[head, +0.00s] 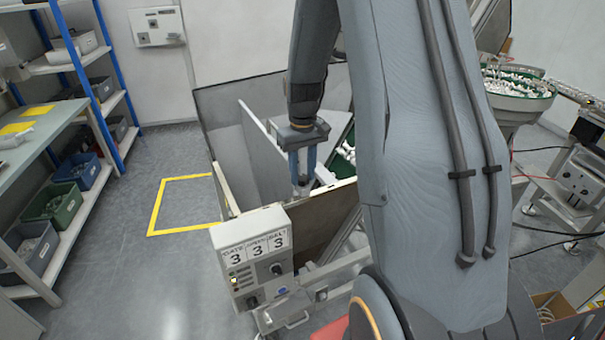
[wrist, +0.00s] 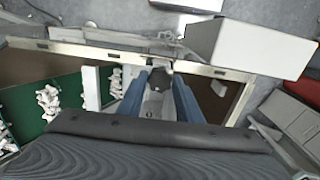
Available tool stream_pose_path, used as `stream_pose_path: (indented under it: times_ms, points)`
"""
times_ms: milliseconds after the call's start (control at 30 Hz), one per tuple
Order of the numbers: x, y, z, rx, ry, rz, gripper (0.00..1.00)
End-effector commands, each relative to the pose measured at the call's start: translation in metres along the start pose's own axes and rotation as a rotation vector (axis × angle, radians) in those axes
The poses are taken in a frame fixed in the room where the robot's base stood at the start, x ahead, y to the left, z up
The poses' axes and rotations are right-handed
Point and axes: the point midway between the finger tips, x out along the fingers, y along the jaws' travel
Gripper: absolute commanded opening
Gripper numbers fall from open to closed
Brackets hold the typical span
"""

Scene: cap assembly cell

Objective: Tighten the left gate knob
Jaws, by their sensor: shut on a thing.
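My gripper (head: 302,184) reaches down with its two blue fingers over the near frame rail of the grey hopper machine. In the wrist view the fingertips (wrist: 159,82) are shut on a small dark knob (wrist: 158,67), one finger on each side. The knob sits by the pale rail (wrist: 85,49), above a light metal bracket between the fingers. In the head view the fingers mostly hide the knob. I see no second gate knob clearly, and the gate itself is hard to make out.
A control box (head: 252,252) labelled with gate, speed and belt, each reading 3, stands in front of the rail. Green trays with white parts (wrist: 38,112) lie inside the machine. Blue shelving (head: 75,60) stands left. Floor near the yellow marking (head: 152,212) is clear.

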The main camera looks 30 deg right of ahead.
Motion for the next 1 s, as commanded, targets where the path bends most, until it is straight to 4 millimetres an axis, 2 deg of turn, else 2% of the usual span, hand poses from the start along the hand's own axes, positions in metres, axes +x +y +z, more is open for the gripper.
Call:
stream_pose_path:
  times_ms: [400,1000]
  points:
    - [0.0000,-0.0004,0.0001,0.243,0.000,0.000,0.10]
    - [-0.0002,-0.0005,0.0001,0.299,0.000,0.000,0.10]
